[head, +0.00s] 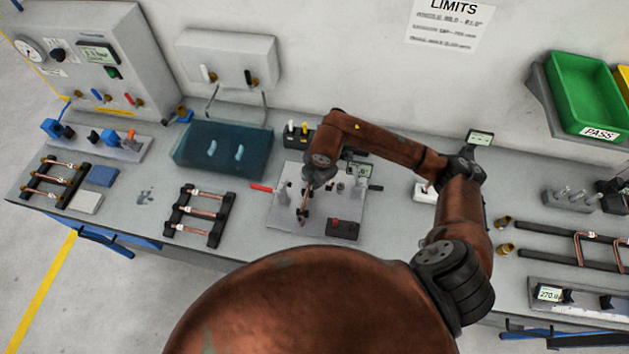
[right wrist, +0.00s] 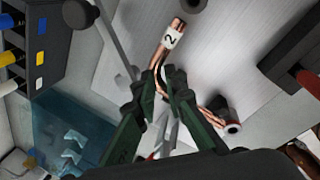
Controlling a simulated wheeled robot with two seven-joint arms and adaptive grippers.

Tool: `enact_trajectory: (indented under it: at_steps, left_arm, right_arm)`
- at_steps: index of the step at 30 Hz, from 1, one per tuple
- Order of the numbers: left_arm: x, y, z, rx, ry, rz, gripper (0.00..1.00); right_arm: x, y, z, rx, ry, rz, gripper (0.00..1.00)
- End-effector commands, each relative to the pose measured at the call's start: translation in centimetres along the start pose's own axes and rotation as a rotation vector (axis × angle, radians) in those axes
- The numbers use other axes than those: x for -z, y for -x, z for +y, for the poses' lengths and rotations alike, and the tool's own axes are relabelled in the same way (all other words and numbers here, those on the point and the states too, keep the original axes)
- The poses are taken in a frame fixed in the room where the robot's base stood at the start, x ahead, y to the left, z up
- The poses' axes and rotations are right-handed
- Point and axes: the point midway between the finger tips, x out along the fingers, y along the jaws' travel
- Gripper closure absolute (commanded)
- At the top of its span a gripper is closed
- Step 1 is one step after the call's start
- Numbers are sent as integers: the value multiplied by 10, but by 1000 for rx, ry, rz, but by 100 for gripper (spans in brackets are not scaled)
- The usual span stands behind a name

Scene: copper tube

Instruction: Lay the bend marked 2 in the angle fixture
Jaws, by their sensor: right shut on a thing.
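My right gripper (right wrist: 163,78) is shut on a copper bend (right wrist: 170,42) with a white label reading 2. In the right wrist view the bend runs through the fingers, its labelled end toward the top and its other end, with a dark ring, at lower right. In the head view the gripper (head: 306,186) is over a light grey plate (head: 280,215) with black and metal parts, which appears to be the angle fixture. Whether the bend touches the plate cannot be told. My left gripper is not in view.
A teal translucent tank (head: 190,160) stands left of the plate. A black rack with copper pieces (head: 180,230) lies nearer. A red handle (head: 262,187) juts out at the plate's left. At right are dark rails (head: 560,235) with bent tubes and a 270.0 display (head: 549,293).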

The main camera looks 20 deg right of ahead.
Motion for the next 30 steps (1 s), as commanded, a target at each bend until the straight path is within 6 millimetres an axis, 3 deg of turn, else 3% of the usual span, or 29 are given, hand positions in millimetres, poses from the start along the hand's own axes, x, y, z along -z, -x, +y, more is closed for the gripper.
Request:
enact_trajectory:
  at_steps: [1, 21, 22, 30]
  left_arm:
    - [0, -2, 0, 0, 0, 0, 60]
    - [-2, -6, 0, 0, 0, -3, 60]
    - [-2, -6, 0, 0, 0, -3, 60]
    - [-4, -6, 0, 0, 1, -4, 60]
  right_arm:
    - [0, -7, -5, 11, 0, -1, 100]
    - [0, -15, -7, 14, -3, -1, 100]
    - [0, -15, -7, 14, -3, -1, 89]
    - [1, -15, -6, 11, -2, -1, 70]
